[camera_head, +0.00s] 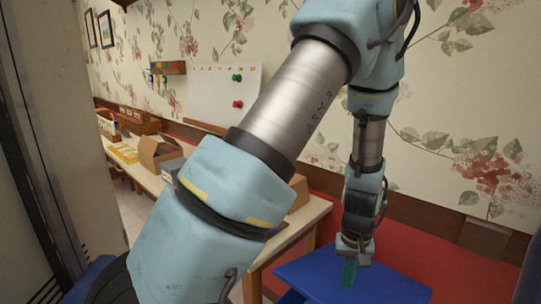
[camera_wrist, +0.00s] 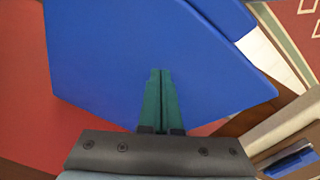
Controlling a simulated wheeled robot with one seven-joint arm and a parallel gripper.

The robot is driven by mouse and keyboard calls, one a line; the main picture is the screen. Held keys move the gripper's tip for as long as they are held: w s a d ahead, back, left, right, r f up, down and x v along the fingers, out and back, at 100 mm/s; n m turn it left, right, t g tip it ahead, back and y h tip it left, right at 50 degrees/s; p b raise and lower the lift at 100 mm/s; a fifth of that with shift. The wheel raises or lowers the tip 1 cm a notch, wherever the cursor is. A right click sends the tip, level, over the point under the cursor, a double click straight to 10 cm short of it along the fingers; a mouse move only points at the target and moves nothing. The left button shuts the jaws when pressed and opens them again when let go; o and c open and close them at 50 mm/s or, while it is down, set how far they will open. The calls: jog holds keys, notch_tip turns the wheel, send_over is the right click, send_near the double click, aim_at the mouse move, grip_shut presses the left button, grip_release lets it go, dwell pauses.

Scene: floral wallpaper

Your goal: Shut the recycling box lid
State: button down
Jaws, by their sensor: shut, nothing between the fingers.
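A flat blue panel (camera_head: 325,280), which looks like the recycling box lid, is at the bottom of the head view, by the red lower wall. In the wrist view the blue panel (camera_wrist: 130,60) fills the upper middle. A second blue part (camera_wrist: 222,14) shows past its upper right edge. I cannot tell how far the lid is open. My gripper (camera_head: 349,274) points down over the panel. Its green fingers are together and empty, and the wrist view shows their tips (camera_wrist: 160,72) over the blue surface. I cannot tell whether they touch it. The box body is mostly hidden.
A long wooden table (camera_head: 312,213) runs along the wall, with a cardboard box (camera_head: 155,153) and yellow papers (camera_head: 125,152) on it. A dark panel edge (camera_head: 40,180) stands at the left. In the wrist view, a patterned rug (camera_wrist: 305,28) lies at upper right.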

jog(key=shift+f, duration=0.1)
notch_tip(320, 180, down, 11)
jog(key=b, duration=0.7)
jog(key=shift+b, duration=0.3)
dwell(0.9)
dwell(0.4)
jog(key=shift+r+p, duration=6)
jog(key=shift+r, duration=1.1)
